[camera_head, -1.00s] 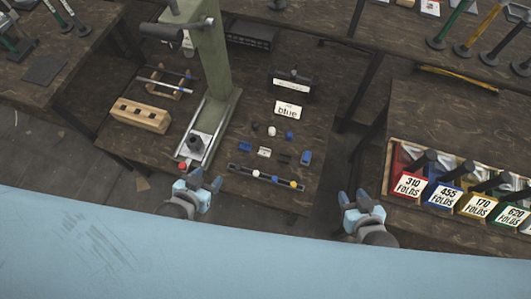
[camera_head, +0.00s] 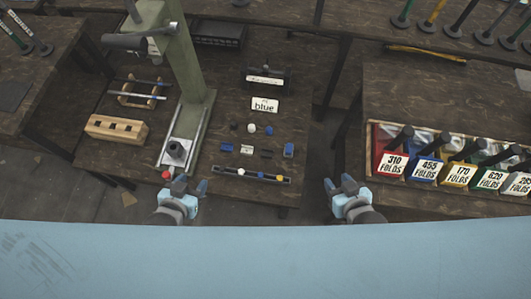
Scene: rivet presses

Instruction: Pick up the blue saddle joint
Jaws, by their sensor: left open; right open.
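Several small parts lie on the dark wooden table right of the press. Three look blue: one near the back (camera_head: 268,131), one at the left (camera_head: 226,147) and a larger one at the right (camera_head: 288,150). They are too small to tell which is the saddle joint. A card reading "blue" (camera_head: 264,105) stands behind them. My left gripper (camera_head: 191,185) is open and empty at the table's front edge, in front of the press base. My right gripper (camera_head: 338,184) is open and empty over the gap right of the table. Both are apart from the parts.
The green press (camera_head: 187,70) rises left of the parts. A narrow dark tray (camera_head: 220,171) with white, blue and yellow pieces lies at the front edge. A wooden block (camera_head: 116,130) sits at the left. Labelled coloured bins (camera_head: 392,165) stand on the right table.

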